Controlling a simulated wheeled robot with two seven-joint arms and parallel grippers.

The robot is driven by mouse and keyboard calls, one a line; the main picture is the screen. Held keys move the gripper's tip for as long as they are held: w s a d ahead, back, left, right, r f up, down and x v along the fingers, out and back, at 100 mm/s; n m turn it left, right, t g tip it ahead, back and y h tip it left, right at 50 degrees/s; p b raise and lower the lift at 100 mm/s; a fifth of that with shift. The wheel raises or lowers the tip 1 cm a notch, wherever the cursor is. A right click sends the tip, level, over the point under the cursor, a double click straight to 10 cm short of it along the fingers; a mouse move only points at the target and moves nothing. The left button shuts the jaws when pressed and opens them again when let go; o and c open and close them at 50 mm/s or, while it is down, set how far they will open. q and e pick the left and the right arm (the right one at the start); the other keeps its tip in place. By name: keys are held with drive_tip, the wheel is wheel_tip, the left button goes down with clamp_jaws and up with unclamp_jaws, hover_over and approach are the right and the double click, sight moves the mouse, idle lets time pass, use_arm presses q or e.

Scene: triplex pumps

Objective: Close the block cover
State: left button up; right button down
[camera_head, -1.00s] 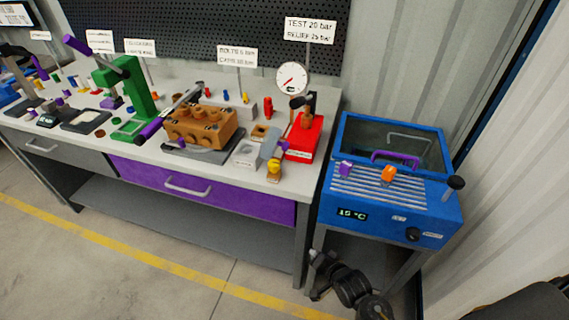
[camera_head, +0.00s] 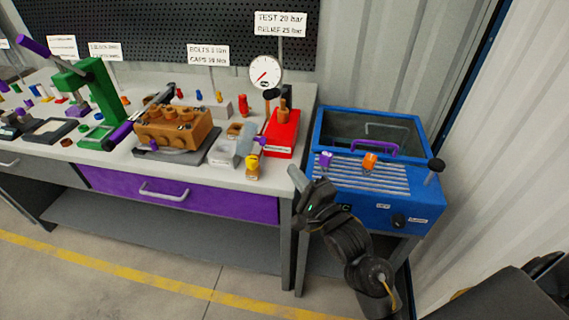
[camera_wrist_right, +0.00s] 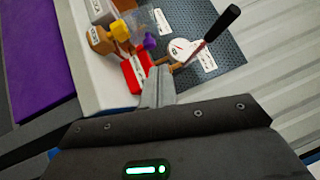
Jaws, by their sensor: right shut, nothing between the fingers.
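A grey plate (camera_head: 246,140) stands tilted to the right of the block, near the bench's front. My right gripper (camera_head: 297,180) is shut and empty, just off the bench's front right corner, apart from the block. In the right wrist view its fingers (camera_wrist_right: 156,90) point toward the red-based test stand. My left gripper is out of view.
The red test stand (camera_head: 283,138) with gauge (camera_head: 266,71) stands at the bench's right end. A yellow-knobbed brass piece (camera_head: 252,167) is at the front edge. The blue tank (camera_head: 380,185) is on the right. A green press (camera_head: 95,95) stands left of the block.

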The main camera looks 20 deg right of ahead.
drive_tip(key=p, duration=0.1)
approach(254, 136)
drive_tip(key=w+d, duration=0.2)
drive_tip(key=w, duration=0.2)
drive_tip(key=a, duration=0.1)
drive_tip(key=w+a+r+p, duration=0.1)
drive_tip(key=a, duration=0.1)
drive_tip(key=shift+w, duration=0.3)
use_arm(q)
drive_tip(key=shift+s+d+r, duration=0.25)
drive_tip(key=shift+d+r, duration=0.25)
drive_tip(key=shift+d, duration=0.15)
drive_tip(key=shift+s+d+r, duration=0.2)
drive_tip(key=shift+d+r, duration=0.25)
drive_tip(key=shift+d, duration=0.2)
use_arm(e)
drive_tip(key=shift+w, duration=0.1)
